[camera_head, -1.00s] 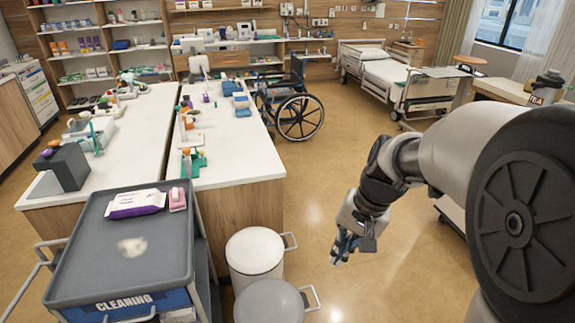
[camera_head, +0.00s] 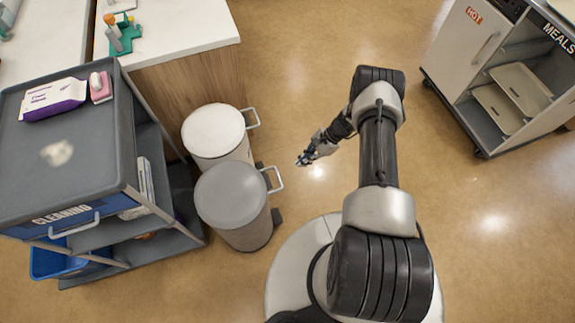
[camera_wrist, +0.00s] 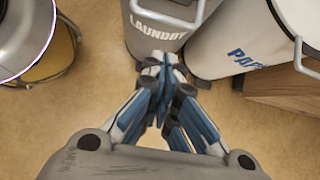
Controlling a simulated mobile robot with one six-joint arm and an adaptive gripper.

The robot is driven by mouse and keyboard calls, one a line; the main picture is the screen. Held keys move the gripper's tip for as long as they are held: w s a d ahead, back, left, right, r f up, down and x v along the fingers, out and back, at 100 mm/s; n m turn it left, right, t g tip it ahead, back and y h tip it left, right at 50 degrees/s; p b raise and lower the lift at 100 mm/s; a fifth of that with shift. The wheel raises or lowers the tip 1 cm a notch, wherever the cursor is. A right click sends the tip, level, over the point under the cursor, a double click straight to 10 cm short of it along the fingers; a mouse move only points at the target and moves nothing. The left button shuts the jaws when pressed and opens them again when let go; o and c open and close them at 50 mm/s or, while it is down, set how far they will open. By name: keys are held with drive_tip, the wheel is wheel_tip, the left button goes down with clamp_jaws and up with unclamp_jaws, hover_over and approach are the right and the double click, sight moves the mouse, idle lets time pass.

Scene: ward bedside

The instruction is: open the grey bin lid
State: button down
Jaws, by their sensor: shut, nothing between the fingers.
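The grey bin (camera_head: 245,225) stands on the floor, with its round grey lid (camera_head: 231,194) lying flat and closed on top. A pale loop handle (camera_head: 275,180) sticks out from the lid's right side. My gripper (camera_head: 302,161) is to the right of the bin, apart from the handle in the head view. In the wrist view the grey bin (camera_wrist: 155,42), lettered LAUNDRY, is just beyond my gripper (camera_wrist: 164,62). Its fingers are together, with nothing held. The handle loop is partly cut off at the top of the wrist view.
A white-lidded bin (camera_head: 214,131) stands directly behind the grey one; it shows with blue lettering in the wrist view (camera_wrist: 228,35). A cleaning cart (camera_head: 75,150) stands close on the left. A meals cart (camera_head: 478,50) is far right. Floor between is clear.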

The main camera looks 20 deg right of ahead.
drive_tip(key=d+f+b+x, duration=0.1)
drive_tip(key=b+x, duration=0.2)
drive_tip(key=x, duration=1)
drive_tip(key=shift+m, duration=0.4)
drive_tip(key=r, duration=0.2)
drive_tip(key=r+p, duration=0.1)
drive_tip(key=r, duration=0.1)
drive_tip(key=shift+s+a+r, duration=0.1)
drive_tip(key=shift+s+a, duration=0.05)
drive_tip(key=shift+s, duration=0.15)
